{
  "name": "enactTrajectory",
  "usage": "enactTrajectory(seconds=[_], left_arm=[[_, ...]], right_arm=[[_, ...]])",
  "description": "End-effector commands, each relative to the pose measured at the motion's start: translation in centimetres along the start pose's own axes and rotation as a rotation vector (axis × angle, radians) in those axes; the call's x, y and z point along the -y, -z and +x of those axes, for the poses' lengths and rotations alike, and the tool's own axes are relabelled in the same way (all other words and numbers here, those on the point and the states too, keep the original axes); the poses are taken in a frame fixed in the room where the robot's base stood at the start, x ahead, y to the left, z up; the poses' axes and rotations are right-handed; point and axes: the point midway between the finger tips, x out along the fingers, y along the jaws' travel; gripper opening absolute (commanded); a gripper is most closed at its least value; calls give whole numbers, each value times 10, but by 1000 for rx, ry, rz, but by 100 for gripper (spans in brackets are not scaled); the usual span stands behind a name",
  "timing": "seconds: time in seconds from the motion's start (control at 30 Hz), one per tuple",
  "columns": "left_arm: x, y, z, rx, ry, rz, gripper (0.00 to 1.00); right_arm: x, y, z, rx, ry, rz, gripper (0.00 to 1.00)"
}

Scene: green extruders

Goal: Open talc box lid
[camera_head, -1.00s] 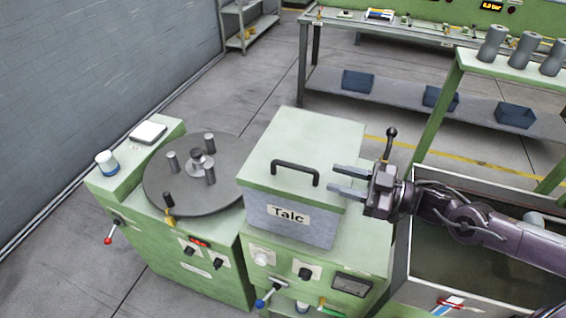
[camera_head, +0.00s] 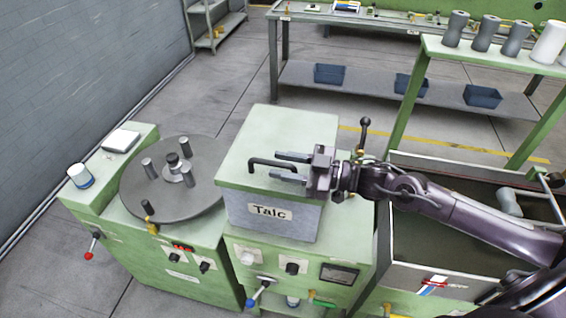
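The talc box (camera_head: 265,217) stands on the green machine in the middle, with a "Talc" label on its grey front. Its pale green lid (camera_head: 262,129) lies flat and closed on top. A black handle (camera_head: 272,162) is fixed near the lid's front edge. My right gripper (camera_head: 276,166) comes in from the right with its two fingers apart and pointing left. The fingertips are at the right end of the handle, over the lid. I cannot tell whether they touch the handle. My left gripper is not in view.
A dark turntable (camera_head: 200,205) with upright pegs is left of the box. A black-knobbed lever (camera_head: 364,135) stands behind my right gripper. A trough (camera_head: 440,235) lies to the right, below a green shelf (camera_head: 500,58) with several rollers. Levers and knobs line the machine's front.

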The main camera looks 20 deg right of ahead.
Motion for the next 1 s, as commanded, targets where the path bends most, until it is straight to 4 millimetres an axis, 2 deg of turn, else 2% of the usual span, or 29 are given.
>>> enactTrajectory(seconds=[0.37, 0.63, 1.0], left_arm=[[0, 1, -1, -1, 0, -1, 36], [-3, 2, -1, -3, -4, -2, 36], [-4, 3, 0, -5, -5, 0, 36]], right_arm=[[0, 0, 4, 1, 1, 0, 34], [0, 0, 4, 1, 1, 0, 0], [-3, 1, 6, 0, 0, 3, 0]])
